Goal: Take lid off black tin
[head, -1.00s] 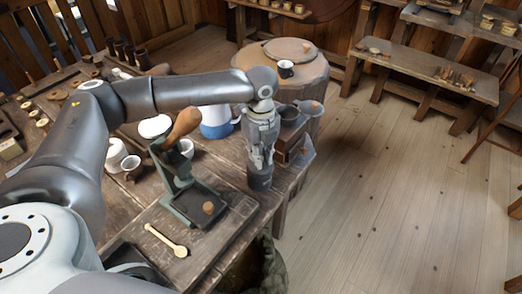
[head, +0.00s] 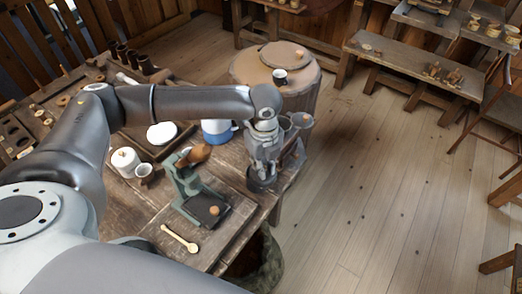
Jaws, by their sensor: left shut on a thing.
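The black tin (head: 261,183) stands upright near the right edge of the wooden workbench. My left gripper (head: 263,168) points down over it, with its fingers at the tin's top. It is shut on the lid, which is mostly hidden by the fingers. I cannot tell whether there is a gap between lid and tin. My right gripper is not in view.
A green press (head: 185,185) with a wooden handle stands left of the tin on the workbench (head: 140,200). A wooden spoon (head: 180,238), white jar (head: 125,161) and blue-and-white jug (head: 216,132) are nearby. A round stand (head: 305,82) is behind. Open floor lies right.

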